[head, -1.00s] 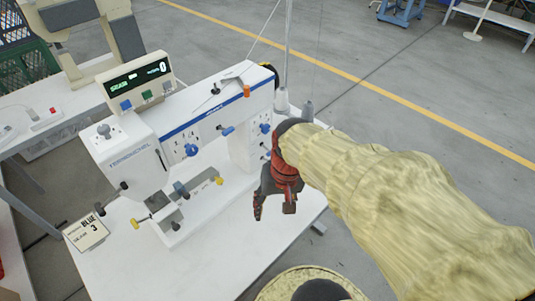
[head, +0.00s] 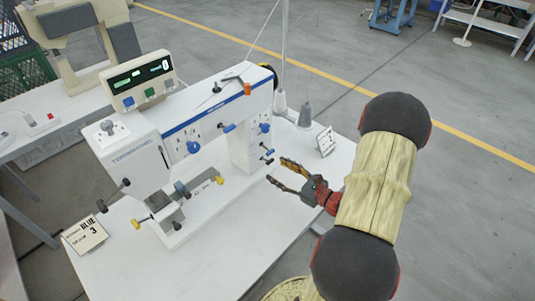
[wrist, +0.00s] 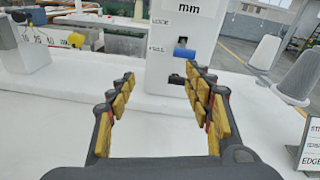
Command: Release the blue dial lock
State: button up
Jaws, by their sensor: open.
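A small blue lever (wrist: 184,53) sits on the white press column in the wrist view, beside labels that seem to read LOCK and FREE. A dark piece (wrist: 177,79) shows just below it. I cannot tell which of these is the lever. My gripper (head: 282,172) is open and empty, right of the column and apart from it. In the wrist view its fingers (wrist: 160,78) point at the column, with the lever beyond the right finger.
A sign card (head: 325,141) stands on the white table behind my gripper, near grey thread cones (head: 305,116). A card reading BLUE 3 (head: 85,235) lies at the front left. Yellow-ended knobs (head: 139,222) stick out at the press's base. The table's right front is clear.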

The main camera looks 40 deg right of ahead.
aim_at(269, 151)
jog(key=shift+m+t+h, duration=0.4)
jog(key=shift+t+h, duration=0.2)
jog(key=shift+h, duration=0.1)
jog(key=w, duration=0.2)
jog(key=w+d+r+b, duration=0.1)
jog(key=w, duration=0.2)
jog(key=w+d+r+b, duration=0.1)
jog(key=w, duration=0.2)
jog(key=shift+w+d+r, duration=0.1)
jog(key=shift+r, duration=0.05)
jog(key=c, duration=1.1)
